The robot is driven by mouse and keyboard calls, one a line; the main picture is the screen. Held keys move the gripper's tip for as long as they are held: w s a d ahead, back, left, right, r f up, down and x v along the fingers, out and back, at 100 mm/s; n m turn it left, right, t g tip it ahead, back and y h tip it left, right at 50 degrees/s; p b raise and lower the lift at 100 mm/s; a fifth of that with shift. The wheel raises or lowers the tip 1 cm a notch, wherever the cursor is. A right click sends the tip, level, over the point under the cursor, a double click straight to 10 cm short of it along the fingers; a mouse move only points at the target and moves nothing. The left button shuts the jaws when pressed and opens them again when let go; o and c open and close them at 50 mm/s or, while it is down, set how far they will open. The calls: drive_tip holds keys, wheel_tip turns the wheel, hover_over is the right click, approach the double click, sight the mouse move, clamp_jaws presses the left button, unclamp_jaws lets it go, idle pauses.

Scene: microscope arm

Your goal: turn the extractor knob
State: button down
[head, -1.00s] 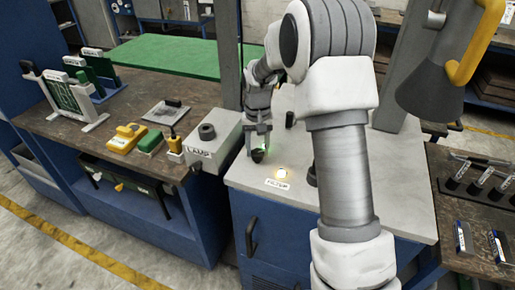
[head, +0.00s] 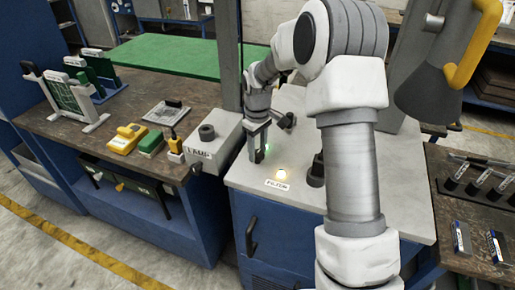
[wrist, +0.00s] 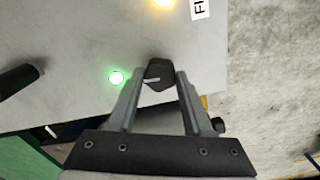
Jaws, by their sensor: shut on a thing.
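The black knob (wrist: 158,70) stands on the pale grey cabinet top and has a light pointer mark on it. I take it for the extractor knob, though no label naming it can be read. My gripper (wrist: 160,84) has its two grey fingers on either side of the knob and is shut on it. In the head view my gripper (head: 257,148) points down at the cabinet's left front and largely hides the knob. A lit green lamp (wrist: 116,78) sits right beside the knob and also shows in the head view (head: 267,147).
A lit amber lamp (head: 281,174) with a label (head: 277,184) sits nearby on the cabinet top. A dark knob (head: 316,170) is partly behind my arm, and a dark handle (head: 287,120) stands farther back. A grey lamp box (head: 215,145) is close on the left.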

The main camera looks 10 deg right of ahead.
sight(258, 153)
drive_tip(key=shift+r+n, duration=0.1)
drive_tip(key=shift+n, duration=0.4)
drive_tip(key=shift+c, duration=1.5)
unclamp_jaws()
wheel_tip(258, 153, up, 17)
drive_tip(key=shift+r+p, duration=0.2)
drive_tip(key=shift+p, duration=0.1)
